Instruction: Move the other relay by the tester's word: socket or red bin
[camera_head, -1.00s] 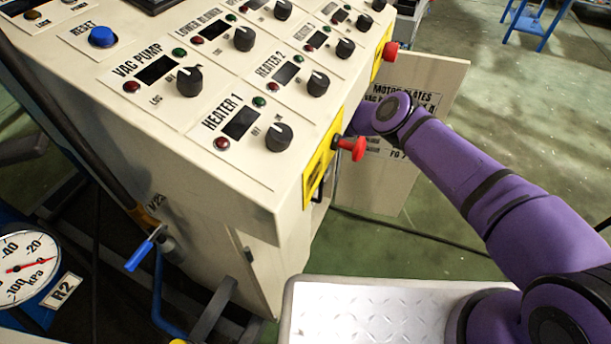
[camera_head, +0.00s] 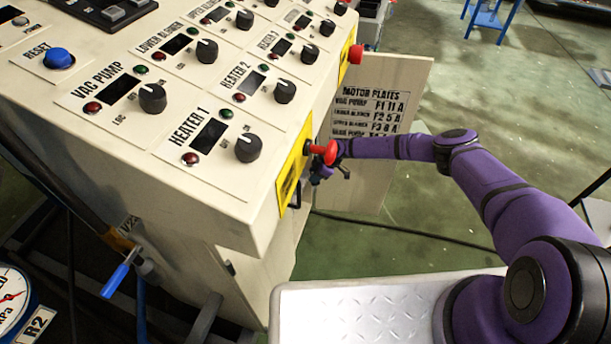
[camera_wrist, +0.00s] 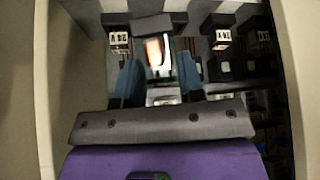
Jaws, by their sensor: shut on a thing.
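In the wrist view my gripper (camera_wrist: 158,78) has its two blue fingers shut on a relay (camera_wrist: 156,52), a small clear-fronted block with an orange-white glow. The relay is in front of dark socket rows inside the cabinet. I cannot tell whether it is seated in a socket or just in front of one. In the head view my gripper (camera_head: 319,177) is at the cabinet's open side, mostly hidden behind the red knob and console edge. The tester and the red bin are not recognisable in these views.
White-labelled blocks (camera_wrist: 120,40) and (camera_wrist: 223,38) flank the relay. Cabinet walls (camera_wrist: 20,90) stand close on both sides. The open door (camera_head: 385,110) with a motor plates list is beside my arm. The red knob (camera_head: 325,152) juts out above my gripper.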

